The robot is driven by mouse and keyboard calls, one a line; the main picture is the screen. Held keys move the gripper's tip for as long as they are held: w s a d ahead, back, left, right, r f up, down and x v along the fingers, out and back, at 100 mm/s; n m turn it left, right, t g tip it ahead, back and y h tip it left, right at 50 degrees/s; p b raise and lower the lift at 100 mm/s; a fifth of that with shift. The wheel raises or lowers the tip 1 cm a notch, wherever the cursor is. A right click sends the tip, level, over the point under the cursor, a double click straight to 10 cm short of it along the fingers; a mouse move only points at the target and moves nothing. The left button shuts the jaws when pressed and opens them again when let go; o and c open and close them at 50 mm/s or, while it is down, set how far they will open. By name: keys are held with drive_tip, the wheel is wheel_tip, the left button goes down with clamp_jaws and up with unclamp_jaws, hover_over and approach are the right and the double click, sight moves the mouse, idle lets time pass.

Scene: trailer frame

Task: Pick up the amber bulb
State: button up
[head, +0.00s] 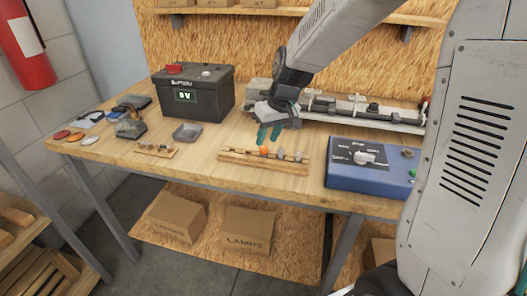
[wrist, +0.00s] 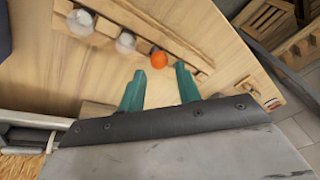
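The amber bulb (head: 264,150) is a small orange ball shape in a wooden rack (head: 235,158) near the front of the bench. It also shows in the wrist view (wrist: 159,60), just beyond my fingertips. My gripper (head: 268,137) is above the rack by the amber bulb, pointing down. In the wrist view its two teal fingers (wrist: 159,80) are apart with nothing between them. The bulb lies ahead of the gap, apart from the fingers as far as I can tell. Clear bulbs (wrist: 125,42) sit in the same rack beside it.
A blue control box (head: 370,170) stands right of the rack. A black battery (head: 193,95) and a grey dish (head: 187,131) are at the left. A small wooden strip (head: 155,150) holds small parts. A long rail assembly (head: 350,108) lies behind. Bare bench (head: 215,142) shows left of the rack.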

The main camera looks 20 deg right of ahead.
sight(264, 152)
drive_tip(key=x, duration=0.3)
drive_tip(key=shift+w+f, duration=0.1)
drive_tip(key=shift+f, duration=0.3)
drive_tip(key=c, duration=0.5)
drive_tip(key=shift+o, duration=0.2)
drive_tip(key=shift+r, duration=0.1)
